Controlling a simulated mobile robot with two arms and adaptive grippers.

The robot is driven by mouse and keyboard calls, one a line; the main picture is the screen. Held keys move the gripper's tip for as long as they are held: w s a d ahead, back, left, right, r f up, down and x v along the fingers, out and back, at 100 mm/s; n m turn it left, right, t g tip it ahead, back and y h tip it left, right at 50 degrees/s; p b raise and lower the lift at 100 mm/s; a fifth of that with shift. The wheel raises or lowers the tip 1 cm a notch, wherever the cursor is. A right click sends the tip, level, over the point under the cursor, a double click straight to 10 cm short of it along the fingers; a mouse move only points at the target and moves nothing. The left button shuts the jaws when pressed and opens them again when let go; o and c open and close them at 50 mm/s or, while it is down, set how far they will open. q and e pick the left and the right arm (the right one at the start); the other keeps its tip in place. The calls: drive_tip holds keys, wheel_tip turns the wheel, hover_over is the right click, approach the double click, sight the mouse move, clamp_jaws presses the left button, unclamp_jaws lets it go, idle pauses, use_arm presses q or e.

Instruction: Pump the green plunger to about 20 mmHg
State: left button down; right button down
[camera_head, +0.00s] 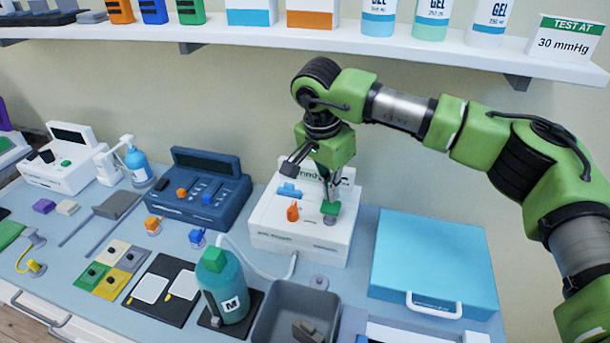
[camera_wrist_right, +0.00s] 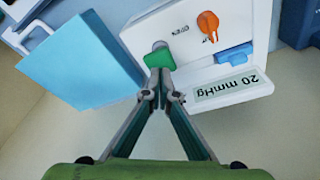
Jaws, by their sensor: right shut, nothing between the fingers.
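The white pump unit (camera_head: 283,235) stands at the back of the bench. Its green plunger (camera_head: 330,208) is at the front right of its top and also shows in the right wrist view (camera_wrist_right: 159,57). My right gripper (camera_head: 332,196) points down at the plunger. Its fingertips (camera_wrist_right: 160,73) are together and empty, at the plunger's green cap; I cannot tell whether they touch it. The unit's display (camera_wrist_right: 226,88) reads 20 mmHg, upside down in the wrist view. In the head view my gripper hides most of it. My left gripper is out of view.
An orange knob (camera_head: 292,211) and a blue switch (camera_head: 289,191) sit left of the plunger. A light-blue case (camera_head: 430,260) lies to the right, a grey bin (camera_head: 297,300) in front. A shelf (camera_head: 350,37) runs above, with a card (camera_head: 565,43) reading TEST AT 30 mmHg.

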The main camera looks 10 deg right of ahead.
drive_tip(key=shift+w+d+p+v, duration=0.15)
drive_tip(key=shift+p+v, duration=0.35)
drive_tip(key=shift+v, duration=0.35)
drive_tip(key=shift+w+d+p+v, duration=0.15)
drive_tip(key=shift+p+v, duration=0.3)
drive_tip(key=shift+v, duration=0.35)
drive_tip(key=shift+d+p+v, duration=0.15)
drive_tip(key=shift+p+v, duration=0.35)
drive_tip(key=shift+v, duration=0.35)
